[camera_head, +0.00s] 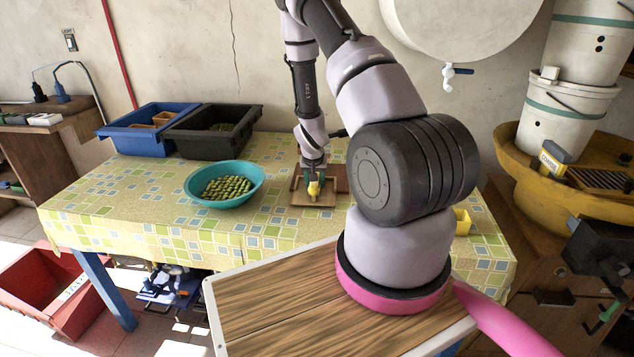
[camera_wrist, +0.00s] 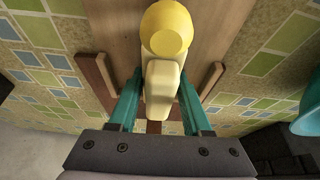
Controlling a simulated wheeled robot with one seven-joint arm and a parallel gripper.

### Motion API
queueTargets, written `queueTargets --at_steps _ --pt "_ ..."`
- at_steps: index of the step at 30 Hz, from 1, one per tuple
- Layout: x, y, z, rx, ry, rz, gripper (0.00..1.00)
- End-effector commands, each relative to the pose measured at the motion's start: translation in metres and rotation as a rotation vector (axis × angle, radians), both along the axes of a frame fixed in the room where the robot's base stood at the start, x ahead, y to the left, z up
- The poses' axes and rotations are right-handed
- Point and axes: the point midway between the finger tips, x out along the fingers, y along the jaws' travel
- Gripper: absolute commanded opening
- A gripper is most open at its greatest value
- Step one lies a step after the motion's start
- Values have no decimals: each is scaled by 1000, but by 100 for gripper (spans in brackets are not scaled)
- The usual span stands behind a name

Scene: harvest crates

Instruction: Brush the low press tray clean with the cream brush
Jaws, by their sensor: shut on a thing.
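My gripper (camera_wrist: 160,78) has teal fingers on both sides of a cream block, the cream brush (camera_wrist: 161,92), and is shut on it. A round yellow part (camera_wrist: 167,28) sits at the brush's far end. In the head view my gripper (camera_head: 314,178) points down at the table, with yellow showing at its tip. The low press tray (camera_head: 299,199) is a flat brown wooden piece under it; its board (camera_wrist: 112,28) fills the upper middle of the wrist view. The brush is over the tray. I cannot tell whether its bristles touch the wood, as they are hidden.
A teal bowl (camera_head: 196,200) of green pieces stands left of the tray. A blue crate (camera_head: 124,141) and a black crate (camera_head: 182,143) stand at the back left. A small yellow object (camera_head: 462,222) lies at the right. The patterned tablecloth (camera_head: 130,205) is clear at the front left.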

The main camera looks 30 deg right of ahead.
Motion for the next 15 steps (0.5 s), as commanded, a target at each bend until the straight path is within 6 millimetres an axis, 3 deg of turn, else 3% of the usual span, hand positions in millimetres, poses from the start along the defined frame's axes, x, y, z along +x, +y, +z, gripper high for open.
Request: queueTargets --at_steps 15 --pt "33 -11 -1 6 2 11 0"
